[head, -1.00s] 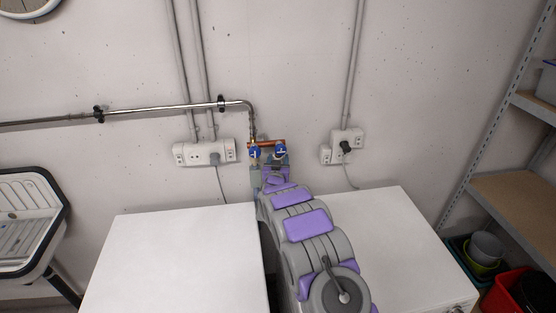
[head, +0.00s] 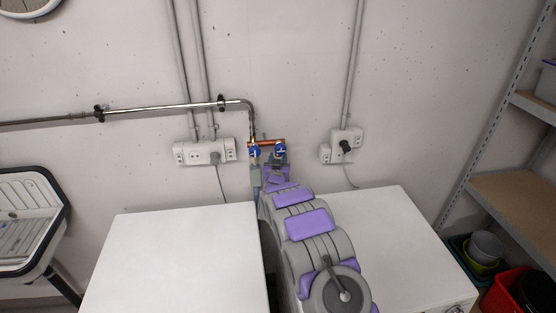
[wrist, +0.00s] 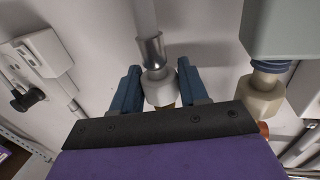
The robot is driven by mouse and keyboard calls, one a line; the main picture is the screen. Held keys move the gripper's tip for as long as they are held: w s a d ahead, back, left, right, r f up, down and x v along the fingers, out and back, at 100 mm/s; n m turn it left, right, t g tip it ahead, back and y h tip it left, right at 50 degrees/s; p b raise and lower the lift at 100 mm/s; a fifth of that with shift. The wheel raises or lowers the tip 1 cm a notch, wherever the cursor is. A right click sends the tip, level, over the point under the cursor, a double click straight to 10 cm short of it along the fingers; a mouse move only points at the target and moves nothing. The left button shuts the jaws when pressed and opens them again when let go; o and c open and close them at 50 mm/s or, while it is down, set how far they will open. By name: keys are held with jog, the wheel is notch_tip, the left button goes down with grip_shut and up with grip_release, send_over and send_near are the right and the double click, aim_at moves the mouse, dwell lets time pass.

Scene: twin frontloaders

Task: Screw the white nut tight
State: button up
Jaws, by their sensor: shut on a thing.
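In the wrist view a white nut (wrist: 160,91) sits between the two blue fingers of my gripper (wrist: 158,90). The fingers are shut on it, one on each side. A shiny metal sleeve (wrist: 151,52) and a grey hose (wrist: 144,17) run up from the nut in the picture. In the head view my gripper (head: 279,161) is at the blue-handled valve on the right (head: 280,149), against the wall; the nut cannot be made out there.
A second, cream nut (wrist: 262,95) under a grey box (wrist: 284,28) is close to the right finger. A copper pipe (head: 268,142) joins the two valves; the left valve (head: 254,153) is beside my gripper. White machine tops (head: 175,260) flank my arm. A socket (head: 347,139) is to the right.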

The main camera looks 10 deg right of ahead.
jog(key=shift+d+n+y+b, duration=0.1)
jog(key=shift+n+y+b, duration=0.3)
jog(key=shift+y+b, duration=0.3)
jog(key=shift+d+n+y+b, duration=0.15)
jog(key=shift+n+y+b, duration=0.6)
jog(key=shift+y, duration=0.25)
jog(key=n+y+p, duration=0.1)
jog(key=y+p, duration=0.1)
jog(key=n+y+p, duration=0.1)
jog(key=y+p, duration=0.1)
jog(key=shift+w+r+n, duration=0.15)
jog(key=shift+r+n, duration=0.1)
jog(key=shift+r, duration=0.15)
jog(key=shift+a+f+n+y+p, duration=0.2)
jog(key=shift+f+n+y+p, duration=0.1)
jog(key=shift+y+p, duration=0.25)
jog(key=o, duration=0.8)
